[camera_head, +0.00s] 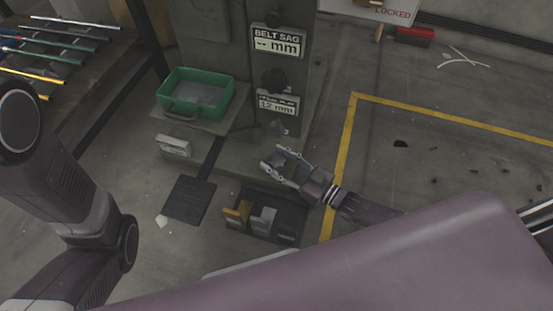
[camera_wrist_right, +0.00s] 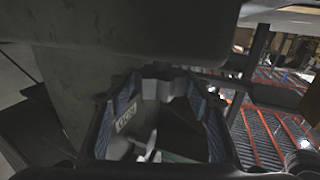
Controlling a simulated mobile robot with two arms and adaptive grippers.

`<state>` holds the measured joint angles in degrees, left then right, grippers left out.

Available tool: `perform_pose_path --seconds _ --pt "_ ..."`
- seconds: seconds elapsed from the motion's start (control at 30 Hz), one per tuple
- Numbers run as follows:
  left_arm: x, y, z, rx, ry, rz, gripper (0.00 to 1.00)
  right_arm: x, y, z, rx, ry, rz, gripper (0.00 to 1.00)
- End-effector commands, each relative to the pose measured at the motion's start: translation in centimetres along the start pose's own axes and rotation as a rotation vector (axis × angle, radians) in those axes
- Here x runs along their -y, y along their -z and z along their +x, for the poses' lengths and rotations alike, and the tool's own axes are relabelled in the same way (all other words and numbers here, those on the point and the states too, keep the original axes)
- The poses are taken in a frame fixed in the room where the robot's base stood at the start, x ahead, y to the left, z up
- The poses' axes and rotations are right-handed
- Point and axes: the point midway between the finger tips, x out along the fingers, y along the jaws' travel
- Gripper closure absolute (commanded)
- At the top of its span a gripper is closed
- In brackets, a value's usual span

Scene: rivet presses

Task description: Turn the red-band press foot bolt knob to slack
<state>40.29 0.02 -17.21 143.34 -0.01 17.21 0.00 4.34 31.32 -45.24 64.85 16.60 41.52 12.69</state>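The press column (camera_head: 300,60) stands at the top centre of the head view, with a "BELT SAG -- mm" plate (camera_head: 278,45) and a lower plate reading 12 mm (camera_head: 278,104). Dark knobs (camera_head: 275,80) sit on its face, and a small grey knob-like part (camera_head: 278,127) is under the lower plate. I cannot make out a red band, nor tell which part is the foot bolt knob. My right gripper (camera_head: 274,158) is open beside the column's foot. In the right wrist view, a pale lever-like part (camera_wrist_right: 147,145) shows between its fingers, not clearly gripped. My left gripper is out of frame.
A green tray (camera_head: 169,80) rests on a ledge left of the column. A black pedal (camera_head: 190,200) and a dark bin (camera_head: 287,232) with yellow and grey blocks are on the floor. A yellow floor line (camera_head: 346,140) runs right of the press. A rod rack (camera_head: 50,90) is upper left.

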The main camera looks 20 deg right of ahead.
Motion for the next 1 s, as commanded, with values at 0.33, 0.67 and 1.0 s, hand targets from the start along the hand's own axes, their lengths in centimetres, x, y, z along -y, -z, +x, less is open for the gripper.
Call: perform_pose_path --seconds 0.33,0.67,1.0 --pt "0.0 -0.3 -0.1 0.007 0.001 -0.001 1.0 0.0 0.0 0.0 0.0 0.001 0.0 0.89" --pt "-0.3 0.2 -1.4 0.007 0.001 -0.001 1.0 -0.1 -0.3 -0.1 0.001 0.075 -0.006 0.89" --pt "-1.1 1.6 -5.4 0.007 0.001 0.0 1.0 -0.3 -0.7 0.0 0.0 0.339 -0.01 0.89"
